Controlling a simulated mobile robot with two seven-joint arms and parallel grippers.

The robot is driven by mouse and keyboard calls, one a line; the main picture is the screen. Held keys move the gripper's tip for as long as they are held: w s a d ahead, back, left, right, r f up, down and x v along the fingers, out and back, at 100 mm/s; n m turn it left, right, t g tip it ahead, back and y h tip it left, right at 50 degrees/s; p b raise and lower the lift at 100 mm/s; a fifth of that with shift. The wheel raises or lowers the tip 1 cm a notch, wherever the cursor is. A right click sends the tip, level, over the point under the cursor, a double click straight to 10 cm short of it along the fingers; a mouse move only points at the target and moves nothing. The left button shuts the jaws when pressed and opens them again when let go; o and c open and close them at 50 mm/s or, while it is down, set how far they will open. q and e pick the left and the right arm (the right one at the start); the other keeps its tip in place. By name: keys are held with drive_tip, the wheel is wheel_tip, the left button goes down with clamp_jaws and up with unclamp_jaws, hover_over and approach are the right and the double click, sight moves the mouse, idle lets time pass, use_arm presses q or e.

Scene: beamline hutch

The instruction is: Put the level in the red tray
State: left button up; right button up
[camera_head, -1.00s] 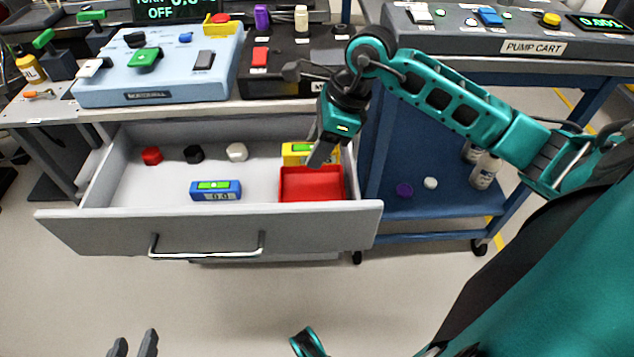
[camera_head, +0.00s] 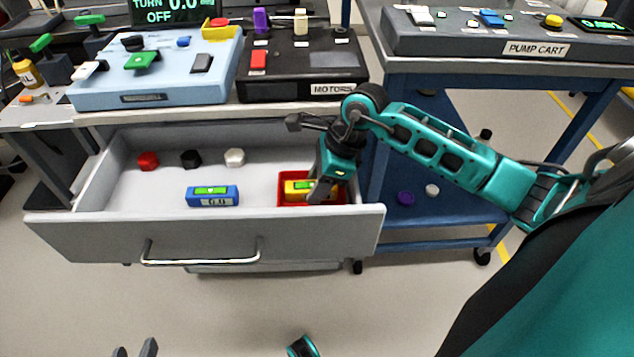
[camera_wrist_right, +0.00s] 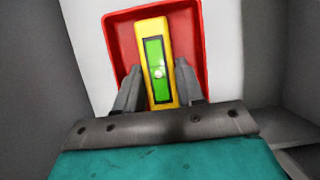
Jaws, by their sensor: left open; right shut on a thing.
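The yellow level (camera_head: 293,191) with a green window is between the fingers of my right gripper (camera_head: 318,192). In the right wrist view the level (camera_wrist_right: 157,38) lies lengthwise between both fingers (camera_wrist_right: 158,85), within the outline of the red tray (camera_wrist_right: 122,40). In the head view the red tray (camera_head: 297,204) is at the right end of the open drawer, and its front wall shows below the level. I cannot tell whether the level touches the tray floor. My left gripper (camera_head: 134,350) shows only its fingertips at the bottom edge, open and away from the drawer.
A blue block with a green top (camera_head: 212,196) lies mid-drawer. A red knob (camera_head: 148,160), a black knob (camera_head: 190,158) and a white knob (camera_head: 234,157) sit behind it. The drawer front (camera_head: 90,237) and side walls surround them. The pump cart (camera_head: 500,50) stands right.

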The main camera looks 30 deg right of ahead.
drive_tip(key=o, duration=1.1)
drive_tip(key=shift+f, duration=0.1)
drive_tip(key=shift+o, duration=0.2)
drive_tip(key=shift+d+r+p, duration=0.15)
drive_tip(key=shift+r+p, duration=0.2)
drive_tip(key=shift+r, duration=0.15)
use_arm(q)
drive_tip(key=shift+s+a+r+p, duration=0.2)
drive_tip(key=shift+a+r+p, duration=0.35)
drive_tip(key=shift+p, duration=0.6)
use_arm(e)
drive_tip(key=v, duration=1.1)
use_arm(q)
drive_tip(key=shift+d+r, duration=0.1)
use_arm(e)
drive_tip(key=shift+s+r, duration=0.15)
